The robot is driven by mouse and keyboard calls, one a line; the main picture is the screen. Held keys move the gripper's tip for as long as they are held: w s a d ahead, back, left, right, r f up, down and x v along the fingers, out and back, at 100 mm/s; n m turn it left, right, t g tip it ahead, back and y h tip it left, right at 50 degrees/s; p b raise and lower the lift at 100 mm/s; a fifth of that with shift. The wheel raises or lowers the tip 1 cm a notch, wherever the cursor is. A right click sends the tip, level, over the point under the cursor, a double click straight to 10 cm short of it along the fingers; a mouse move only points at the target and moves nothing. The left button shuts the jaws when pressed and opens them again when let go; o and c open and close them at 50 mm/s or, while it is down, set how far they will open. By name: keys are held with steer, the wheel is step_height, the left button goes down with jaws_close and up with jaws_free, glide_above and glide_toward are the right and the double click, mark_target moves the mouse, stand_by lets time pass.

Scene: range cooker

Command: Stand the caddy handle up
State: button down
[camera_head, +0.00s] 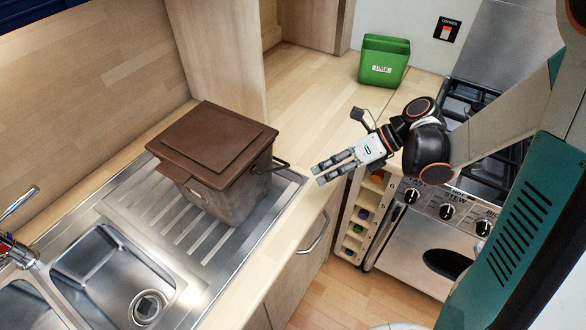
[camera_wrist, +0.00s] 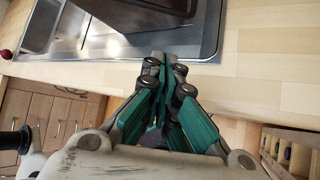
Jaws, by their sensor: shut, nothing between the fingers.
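The brown caddy (camera_head: 240,195) stands upright on the ribbed steel drainer, with its brown lid (camera_head: 215,135) closed. Its thin dark handle (camera_head: 284,162) sticks out low from the right side of the caddy, not standing above the lid. My gripper (camera_head: 318,174) is to the right of the handle, apart from it, above the front edge of the counter and pointing left towards the caddy. In the wrist view my gripper (camera_wrist: 162,58) has its fingertips together and holds nothing.
A sink bowl (camera_head: 115,275) with a tap (camera_head: 18,245) lies left of the caddy. A green bin (camera_head: 384,60) stands on the back counter. The range cooker (camera_head: 430,230) is at the right. A wooden panel (camera_head: 215,55) rises behind the caddy. Bare worktop lies behind my gripper.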

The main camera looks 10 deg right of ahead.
mark_target(291, 199)
steer(key=shift+f, duration=0.15)
steer(key=b+x, duration=0.3)
steer(key=x, duration=0.7)
steer(key=shift+s+f, duration=0.15)
steer(key=shift+f, duration=0.05)
steer(key=shift+w+d+r, duration=0.15)
steer(key=shift+w+r, duration=0.2)
steer(key=shift+r, duration=0.2)
steer(key=shift+w+d+r, duration=0.15)
steer(key=shift+w+r, duration=0.2)
steer(key=shift+r, duration=0.2)
steer(key=shift+w+d+r, duration=0.15)
steer(key=shift+w+r, duration=0.35)
steer(key=shift+r, duration=0.2)
